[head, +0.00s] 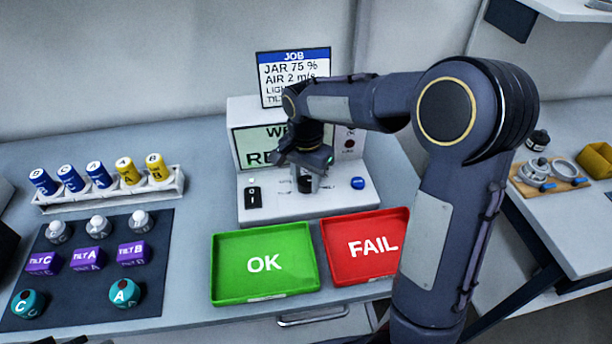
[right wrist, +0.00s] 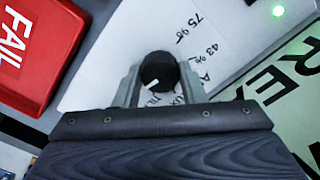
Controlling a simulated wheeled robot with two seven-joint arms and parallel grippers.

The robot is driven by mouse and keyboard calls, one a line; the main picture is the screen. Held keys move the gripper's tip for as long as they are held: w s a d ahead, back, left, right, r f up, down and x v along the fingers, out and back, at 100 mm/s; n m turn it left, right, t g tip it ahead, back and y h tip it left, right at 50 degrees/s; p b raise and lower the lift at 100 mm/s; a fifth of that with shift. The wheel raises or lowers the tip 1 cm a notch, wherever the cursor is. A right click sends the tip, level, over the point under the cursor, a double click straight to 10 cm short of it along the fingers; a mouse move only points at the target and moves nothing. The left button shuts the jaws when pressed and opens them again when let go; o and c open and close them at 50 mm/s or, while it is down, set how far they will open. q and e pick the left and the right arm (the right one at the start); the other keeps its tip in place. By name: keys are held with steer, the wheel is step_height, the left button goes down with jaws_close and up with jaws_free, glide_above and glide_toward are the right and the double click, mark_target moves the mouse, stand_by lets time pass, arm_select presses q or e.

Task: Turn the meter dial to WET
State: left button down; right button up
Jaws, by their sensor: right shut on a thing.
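The meter (head: 330,204) is a white box at the back of the bench, with a screen reading "WE…" and "RE…", partly hidden by my right arm. Its black dial (right wrist: 158,70) shows in the right wrist view between my two fingers, with a white pointer mark toward the lower left of that picture. My right gripper (head: 304,172) reaches down over the meter's base and is shut on the dial. Handwritten-style labels beside the dial are partly covered; "75 %" and "43 %" can be read. My left gripper is not in view.
A green OK tray (head: 225,291) and a red FAIL tray (head: 341,273) lie empty before the meter. A black switch (head: 253,197) and blue button (head: 358,183) flank the dial. A job card (head: 293,70) stands behind. A rack (head: 110,195) and dark mat (head: 85,312) with sensors are left.

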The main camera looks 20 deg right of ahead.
mark_target(306, 181)
stand_by(0.4)
steer(key=o, duration=1)
step_height(306, 181, up, 8)
steer(key=shift+f, duration=0.1)
